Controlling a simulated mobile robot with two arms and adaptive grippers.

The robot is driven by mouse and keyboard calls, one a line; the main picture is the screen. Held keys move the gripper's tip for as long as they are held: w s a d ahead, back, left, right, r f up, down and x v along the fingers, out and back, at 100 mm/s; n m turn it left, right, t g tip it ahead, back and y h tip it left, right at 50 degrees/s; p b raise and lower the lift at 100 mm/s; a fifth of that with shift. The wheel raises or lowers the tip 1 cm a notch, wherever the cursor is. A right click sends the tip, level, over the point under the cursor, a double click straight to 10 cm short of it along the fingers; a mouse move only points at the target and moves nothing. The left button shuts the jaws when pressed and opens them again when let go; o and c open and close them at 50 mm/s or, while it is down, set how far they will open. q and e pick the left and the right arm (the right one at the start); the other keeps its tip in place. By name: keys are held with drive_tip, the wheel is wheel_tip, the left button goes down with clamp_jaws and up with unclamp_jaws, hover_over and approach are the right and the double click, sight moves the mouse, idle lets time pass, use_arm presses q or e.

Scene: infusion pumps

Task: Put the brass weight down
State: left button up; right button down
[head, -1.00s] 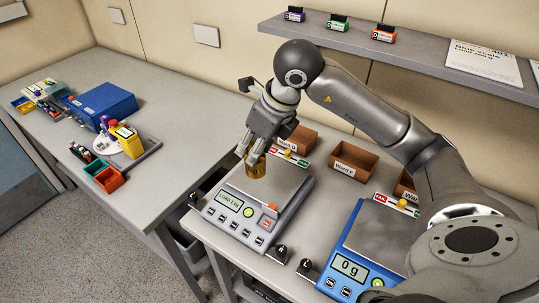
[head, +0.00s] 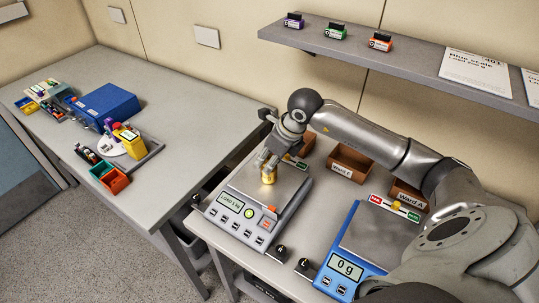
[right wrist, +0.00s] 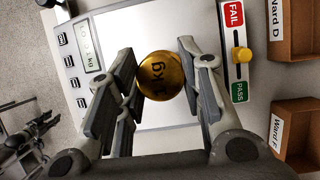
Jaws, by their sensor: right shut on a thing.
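The brass weight (head: 269,174) is a small gold cylinder over the pan of the grey scale (head: 243,222). I cannot tell if its base touches the pan.
A blue scale (head: 338,285) reading "0 g" stands to the right, partly behind my right arm. Brown ward bins (head: 350,162) line the back. A sliding FAIL/PASS marker (right wrist: 238,55) sits beside the grey scale's pan. A shelf (head: 410,65) hangs above.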

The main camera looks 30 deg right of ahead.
idle(0.3)
drive_tip(key=shift+f, duration=0.2)
drive_tip(key=c, duration=1)
unclamp_jaws()
drive_tip(key=shift+a, duration=0.1)
drive_tip(key=shift+s, duration=0.1)
drive_tip(key=shift+r, duration=0.25)
drive_tip(key=b+v, duration=0.2)
drive_tip(key=v, duration=0.9)
drive_tip(key=shift+s+r+b, duration=0.2)
drive_tip(key=shift+r+b, duration=0.1)
drive_tip(key=shift+b, duration=0.1)
